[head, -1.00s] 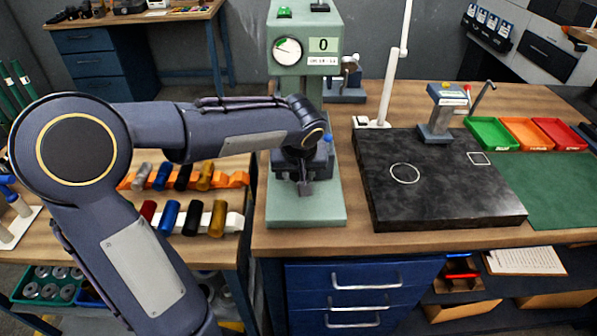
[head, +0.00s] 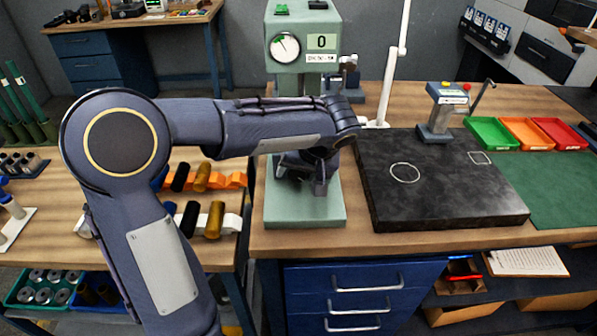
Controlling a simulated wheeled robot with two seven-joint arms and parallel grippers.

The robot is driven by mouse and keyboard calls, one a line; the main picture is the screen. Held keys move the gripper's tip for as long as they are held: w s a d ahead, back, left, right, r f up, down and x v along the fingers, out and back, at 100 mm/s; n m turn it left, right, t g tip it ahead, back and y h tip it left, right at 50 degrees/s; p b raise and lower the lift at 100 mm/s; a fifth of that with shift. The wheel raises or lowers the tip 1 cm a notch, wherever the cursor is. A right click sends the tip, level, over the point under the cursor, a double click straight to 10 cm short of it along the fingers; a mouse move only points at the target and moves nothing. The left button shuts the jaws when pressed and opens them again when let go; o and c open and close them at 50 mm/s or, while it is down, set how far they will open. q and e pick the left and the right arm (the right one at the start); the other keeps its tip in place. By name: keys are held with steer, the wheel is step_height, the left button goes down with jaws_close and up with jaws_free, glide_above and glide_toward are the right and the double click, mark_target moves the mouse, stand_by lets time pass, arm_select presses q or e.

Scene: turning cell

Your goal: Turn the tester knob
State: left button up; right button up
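The tester (head: 295,52) is a pale green column machine with a round dial (head: 285,47) and a small display (head: 322,42) reading 0. Its base plate (head: 305,212) stands on the wooden bench. My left arm reaches in from the left across the front of the tester. My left gripper (head: 319,188) points down in front of the tester's lower column, above the base plate. Its finger gap is too small and dark to judge. I cannot make out the knob; my wrist covers the column's middle. My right gripper is not in view.
A black stone plate (head: 440,195) lies right of the tester, with a grey device (head: 437,125) at its back edge. A white post (head: 390,90) stands behind. Green, orange and red trays (head: 493,132) sit at right. Racks of coloured cylinders (head: 213,220) stand left.

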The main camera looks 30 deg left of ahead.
arm_select(q)
steer(key=v, duration=0.7)
steer(key=shift+r, duration=0.35)
steer(key=shift+s+d, duration=0.1)
steer(key=shift+d, duration=0.05)
stand_by(1.1)
steer(key=s+d+f+m+t+h, duration=0.1)
steer(key=s+f+h, duration=0.3)
steer(key=s, duration=0.6)
steer(key=s+d+f+m+t+h, duration=0.2)
steer(key=s+d+f+m+h, duration=0.1)
steer(key=s, duration=0.7)
steer(key=shift+s+f+h, duration=0.4)
steer(key=shift+f+h, duration=0.35)
steer(key=shift+h, duration=0.25)
steer(key=shift+a, duration=0.1)
